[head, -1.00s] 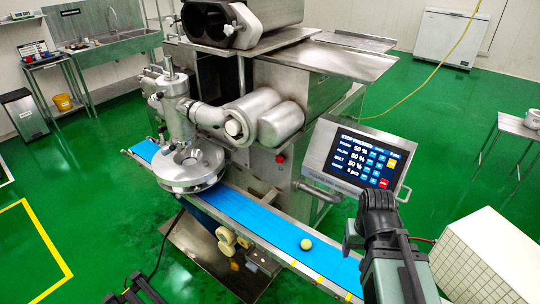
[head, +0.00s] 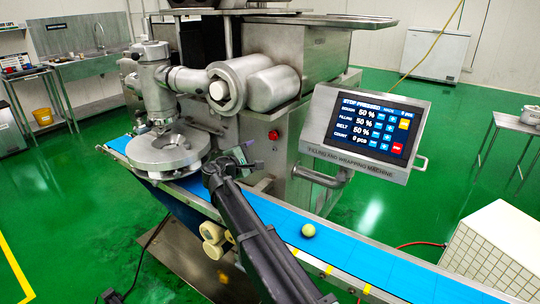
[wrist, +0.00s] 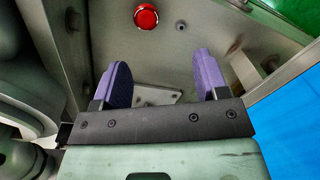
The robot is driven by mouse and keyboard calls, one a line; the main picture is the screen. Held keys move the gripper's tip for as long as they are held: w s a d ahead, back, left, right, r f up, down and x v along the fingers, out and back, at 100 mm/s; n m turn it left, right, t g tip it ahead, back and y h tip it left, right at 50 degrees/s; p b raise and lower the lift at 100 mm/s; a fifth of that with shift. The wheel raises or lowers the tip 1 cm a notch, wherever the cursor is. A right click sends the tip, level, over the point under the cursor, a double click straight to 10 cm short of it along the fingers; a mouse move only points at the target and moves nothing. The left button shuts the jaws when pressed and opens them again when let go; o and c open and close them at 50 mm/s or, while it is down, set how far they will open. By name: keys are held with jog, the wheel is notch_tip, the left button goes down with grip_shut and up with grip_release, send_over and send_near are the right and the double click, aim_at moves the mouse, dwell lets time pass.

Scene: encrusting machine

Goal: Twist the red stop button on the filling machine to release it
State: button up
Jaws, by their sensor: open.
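The red stop button (head: 273,135) sits on the front face of the steel filling machine (head: 301,122), above the blue belt. In the wrist view the round red button (wrist: 146,16) shows near the top edge, on a metal panel, beyond the fingers. My gripper (head: 247,157) is beside the machine's front, just lower left of the button in the head view. In the wrist view my gripper (wrist: 157,75) has its two purple fingers apart with nothing between them. The button appears clear of the fingers. The control screen (head: 374,126) reads "STOP PRESSED".
The blue conveyor belt (head: 345,252) runs below the gripper, with a pale ball (head: 308,230) on it. A filling head (head: 163,148) stands left of the gripper, and the screen's arm and housing stand to the right. A white tiled box (head: 497,250) is at lower right.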

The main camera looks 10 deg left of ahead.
aim_at(272, 136)
jog(key=shift+n+t, duration=0.4)
jog(key=shift+n, duration=0.3)
jog(key=x, duration=0.3)
jog(key=r+x, duration=0.1)
jog(key=x, duration=0.7)
jog(key=shift+w+a+r, duration=0.15)
jog(key=shift+a, duration=0.05)
jog(key=shift+c, duration=0.3)
